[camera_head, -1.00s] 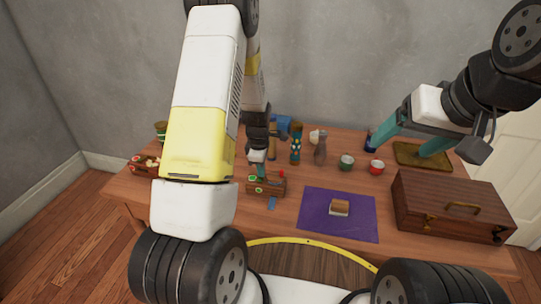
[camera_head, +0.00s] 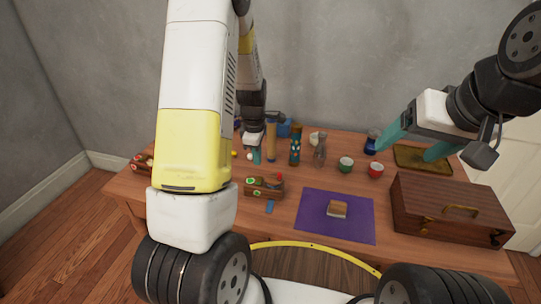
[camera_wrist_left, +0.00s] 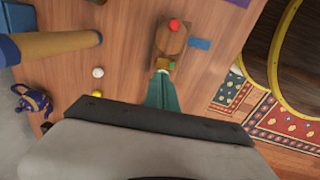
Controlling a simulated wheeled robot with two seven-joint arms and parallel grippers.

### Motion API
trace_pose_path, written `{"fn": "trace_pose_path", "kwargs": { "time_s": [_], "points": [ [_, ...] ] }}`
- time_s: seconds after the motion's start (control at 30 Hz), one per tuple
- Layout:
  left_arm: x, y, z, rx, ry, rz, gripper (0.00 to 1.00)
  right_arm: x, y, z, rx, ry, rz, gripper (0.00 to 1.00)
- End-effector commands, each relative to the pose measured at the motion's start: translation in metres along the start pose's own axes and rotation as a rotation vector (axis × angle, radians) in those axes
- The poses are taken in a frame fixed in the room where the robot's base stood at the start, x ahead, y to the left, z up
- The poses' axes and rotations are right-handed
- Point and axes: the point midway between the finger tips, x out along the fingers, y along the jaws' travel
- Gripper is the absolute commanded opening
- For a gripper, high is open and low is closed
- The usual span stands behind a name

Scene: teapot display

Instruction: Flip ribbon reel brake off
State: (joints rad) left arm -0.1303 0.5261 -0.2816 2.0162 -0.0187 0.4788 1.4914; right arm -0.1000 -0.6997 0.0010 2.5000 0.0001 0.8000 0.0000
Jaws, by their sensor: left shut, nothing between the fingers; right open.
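The ribbon reel (camera_head: 264,192) sits in a small wooden holder with green parts and a red knob (camera_head: 279,177) at its right end. In the left wrist view the reel holder (camera_wrist_left: 172,42) shows just beyond the fingertips, with the red knob (camera_wrist_left: 174,25) at its far end. A blue strip (camera_head: 270,207) lies beside it. My left gripper (camera_head: 256,157) is shut and empty, raised behind the holder. In the wrist view the left gripper (camera_wrist_left: 162,82) shows as a single teal wedge. My right gripper (camera_head: 415,140) is open and empty at the upper right. The brake's exact position is too small to tell.
A purple cloth (camera_head: 355,225) with a small block (camera_head: 337,209) lies to the right. A wooden chest (camera_head: 448,210) stands further right. Bottles (camera_head: 295,148) and cups (camera_head: 346,164) stand behind.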

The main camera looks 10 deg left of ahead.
Motion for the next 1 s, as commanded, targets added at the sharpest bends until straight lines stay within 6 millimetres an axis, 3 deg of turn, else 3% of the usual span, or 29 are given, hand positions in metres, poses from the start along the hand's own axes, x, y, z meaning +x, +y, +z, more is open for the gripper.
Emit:
{"fn": "trace_pose_path", "kwargs": {
  "time_s": [0.1, 0.33, 1.0],
  "points": [
    [-0.026, 0.002, 0.002, 0.004, -0.002, 0.006, 0.0, 0.0, 0.0, 0.0, 0.001, 0.0, 0.0, 0.77],
    [-0.056, 0.002, 0.002, 0.004, -0.001, 0.003, 0.0, 0.0, 0.0, 0.0, 0.001, 0.0, 0.0, 0.77],
    [-0.064, -0.002, 0.001, -0.016, 0.001, 0.002, 0.0, 0.0, 0.0, 0.0, 0.001, 0.0, 0.0, 0.77]
  ]
}}
